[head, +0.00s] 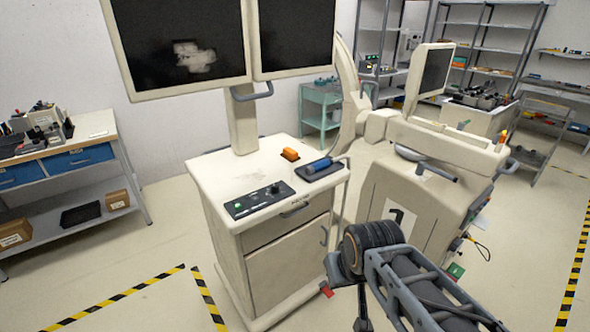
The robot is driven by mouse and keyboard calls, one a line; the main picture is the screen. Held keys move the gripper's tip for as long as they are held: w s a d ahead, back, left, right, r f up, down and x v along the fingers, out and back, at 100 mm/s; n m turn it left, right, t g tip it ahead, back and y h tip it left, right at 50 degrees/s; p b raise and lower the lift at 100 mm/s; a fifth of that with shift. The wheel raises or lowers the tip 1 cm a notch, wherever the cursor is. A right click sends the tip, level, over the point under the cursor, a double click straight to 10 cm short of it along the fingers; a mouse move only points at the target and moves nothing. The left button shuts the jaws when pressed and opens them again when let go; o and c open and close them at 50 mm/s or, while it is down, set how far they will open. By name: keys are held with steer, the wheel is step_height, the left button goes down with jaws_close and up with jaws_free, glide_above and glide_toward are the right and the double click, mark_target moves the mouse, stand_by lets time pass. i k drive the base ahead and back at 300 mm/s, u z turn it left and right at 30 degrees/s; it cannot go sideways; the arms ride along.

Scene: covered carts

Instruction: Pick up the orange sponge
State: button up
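The orange sponge (290,154) is a small block lying on the pale top of the cart (222,173), towards its back right edge. It stands clear of the things around it. Part of my arm shows at the lower right, in front of and to the right of the cart. I cannot make out my gripper in this view, so its fingers and anything in them are hidden.
A blue cylindrical item (320,163) lies on a dark tray (312,176) just right of the sponge. A control panel (243,208) sits at the cart's front. Twin monitors (180,45) rise behind on a post. A large pale machine (400,185) stands close right.

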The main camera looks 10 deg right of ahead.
mark_target(291, 156)
steer(key=u, duration=0.8)
steer(key=k, duration=0.15)
steer(key=z, duration=1.65)
steer(key=i, duration=0.95)
steer(key=u, duration=0.65)
steer(key=i, duration=0.9)
steer(key=u, duration=0.7)
